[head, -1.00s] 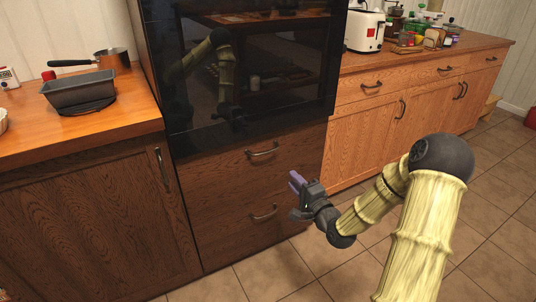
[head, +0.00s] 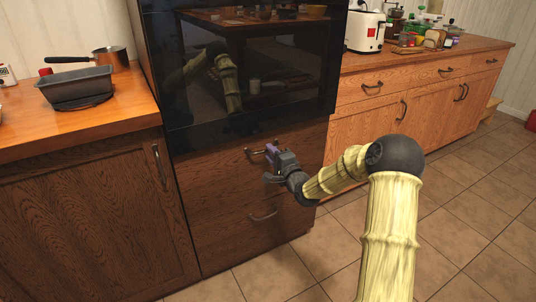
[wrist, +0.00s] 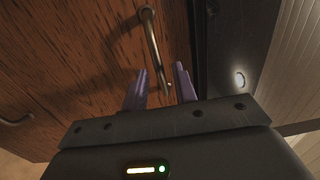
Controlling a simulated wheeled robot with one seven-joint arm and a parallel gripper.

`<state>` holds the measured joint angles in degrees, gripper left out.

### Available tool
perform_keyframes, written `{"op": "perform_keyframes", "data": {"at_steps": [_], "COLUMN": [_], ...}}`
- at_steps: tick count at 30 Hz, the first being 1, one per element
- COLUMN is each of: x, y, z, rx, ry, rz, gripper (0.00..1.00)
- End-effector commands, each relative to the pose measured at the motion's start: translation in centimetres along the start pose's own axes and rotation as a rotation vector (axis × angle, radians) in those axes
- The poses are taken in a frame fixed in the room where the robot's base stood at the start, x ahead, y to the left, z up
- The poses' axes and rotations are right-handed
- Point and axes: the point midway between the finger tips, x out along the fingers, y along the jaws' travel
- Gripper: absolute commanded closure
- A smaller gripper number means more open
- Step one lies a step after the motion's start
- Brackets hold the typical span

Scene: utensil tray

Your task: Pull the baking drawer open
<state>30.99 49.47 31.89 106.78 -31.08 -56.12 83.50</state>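Two dark wood drawers lie under the black oven. The upper drawer (head: 225,170) has a curved metal handle (head: 254,151), and the lower drawer (head: 225,225) has a similar handle (head: 264,216). Both fronts look closed. My gripper (head: 270,152) is at the right end of the upper handle. In the wrist view its two purple fingers (wrist: 161,80) are apart, with one end of the upper handle (wrist: 153,42) showing between them. I cannot tell whether they touch it. The frames do not label which drawer is for baking.
The oven (head: 250,70) stands above the drawers. A counter at left (head: 130,110) holds a loaf tin (head: 75,88) and a copper pan (head: 108,60). Lighter cabinets (head: 360,125) with a toaster (head: 365,30) stand at right. The tiled floor (head: 320,250) before the drawers is clear.

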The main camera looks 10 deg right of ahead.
Motion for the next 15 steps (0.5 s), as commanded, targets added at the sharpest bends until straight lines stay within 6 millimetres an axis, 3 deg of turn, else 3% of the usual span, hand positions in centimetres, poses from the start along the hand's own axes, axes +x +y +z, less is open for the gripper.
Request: {"op": "perform_keyframes", "data": {"at_steps": [6,15], "x": [2.3,2.7], "y": [0.2,0.0], "z": [0.0,0.0], "rx": [-0.001,0.0], "ry": [0.0,0.0], "rz": [0.0,0.001], "gripper": [0.72,0.72]}}
